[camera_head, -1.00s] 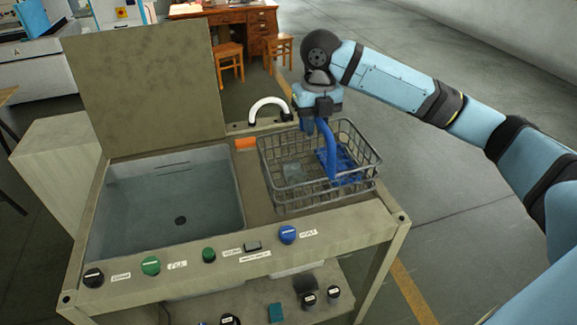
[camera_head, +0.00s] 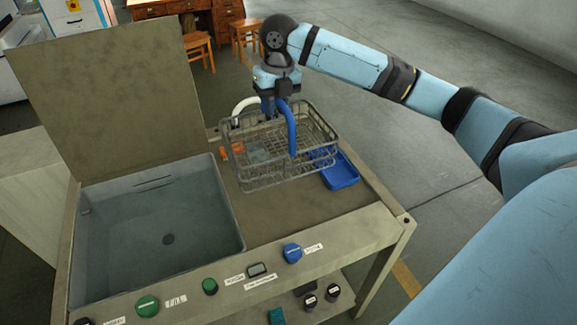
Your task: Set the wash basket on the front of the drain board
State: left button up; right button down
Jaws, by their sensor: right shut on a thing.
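The wash basket (camera_head: 245,165) is a grey wire basket with a blue handle (camera_head: 291,130). My right gripper (camera_head: 278,100) is shut on the handle from above, its fingertips partly hidden. The basket appears raised above the drain board (camera_head: 290,205), over its back part. Its wires partly cover a blue tray (camera_head: 341,172) on the right of the board. Something pale and clear shows through the basket wires; I cannot tell its shape. The front of the drain board is bare. My left gripper is out of view.
A water-filled sink (camera_head: 155,235) with a raised lid (camera_head: 110,95) is left of the board. Knobs, including a blue one (camera_head: 292,252), line the front panel.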

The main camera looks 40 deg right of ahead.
aim_at(277, 153)
notch_tip(277, 153, down, 14)
jog(key=shift+r+p, duration=0.1)
jog(key=shift+p, duration=0.8)
notch_tip(277, 153, down, 5)
jog(key=shift+f+p, duration=0.1)
jog(key=shift+p, duration=0.25)
jog(key=c, duration=1.1)
grip_release()
jog(key=shift+f, duration=0.1)
jog(key=shift+o, duration=0.2)
jog(key=shift+s, duration=0.1)
jog(key=shift+r, duration=0.5)
jog(key=r, duration=0.3)
jog(key=r+b, duration=0.1)
jog(key=r, duration=0.3)
jog(key=d+r+b, duration=0.1)
jog(key=r, duration=0.3)
jog(key=shift+r, duration=0.1)
